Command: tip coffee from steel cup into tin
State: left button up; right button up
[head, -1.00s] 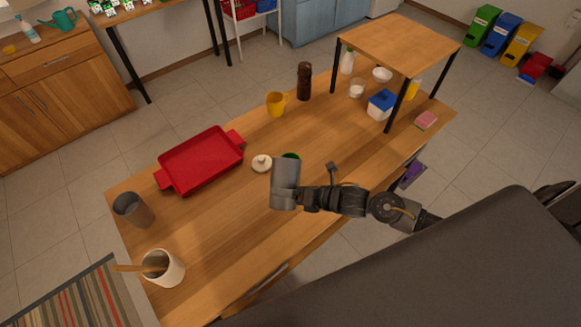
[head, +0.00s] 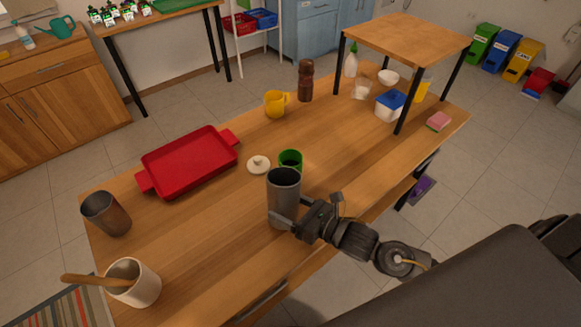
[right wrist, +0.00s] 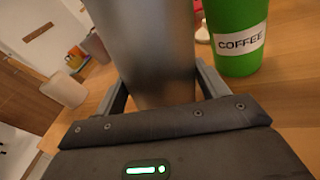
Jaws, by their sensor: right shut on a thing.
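The steel cup (head: 284,188) is a tall grey cylinder standing upright in my right gripper (head: 283,219). In the right wrist view the two fingers (right wrist: 163,88) are on either side of the steel cup (right wrist: 150,45). Its opening shows, but I cannot tell what is inside. The green tin (head: 291,158) is just behind the cup in the head view, partly hidden by its rim. In the right wrist view the tin (right wrist: 238,38) stands right of the cup, labelled COFFEE. A white knobbed lid (head: 258,165) lies on the table left of the tin. My left gripper is not in view.
A red tray (head: 188,162) lies to the left. A dark metal cup (head: 107,214) and a white crock with a wooden utensil (head: 136,286) stand at the near left. A yellow mug (head: 275,104) and a brown mill (head: 305,80) stand behind. A raised shelf (head: 404,38) stands at right.

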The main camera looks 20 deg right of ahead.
aim_at(294, 204)
jog(key=shift+s+a+f+n+t+b, duration=0.15)
jog(key=shift+f+n+t+b, duration=0.25)
jog(key=shift+f+n+b, duration=0.6)
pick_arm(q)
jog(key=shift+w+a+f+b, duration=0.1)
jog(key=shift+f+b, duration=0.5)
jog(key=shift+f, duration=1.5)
pick_arm(e)
jog(key=shift+s+r+n+y, duration=0.1)
jog(key=shift+r+n+y, duration=0.2)
jog(key=shift+r, duration=0.05)
jog(key=shift+r+p, duration=0.5)
jog(key=shift+r, duration=0.05)
notch_tip(294, 204, up, 4)
jog(key=p, duration=0.4)
jog(key=shift+r, duration=0.1)
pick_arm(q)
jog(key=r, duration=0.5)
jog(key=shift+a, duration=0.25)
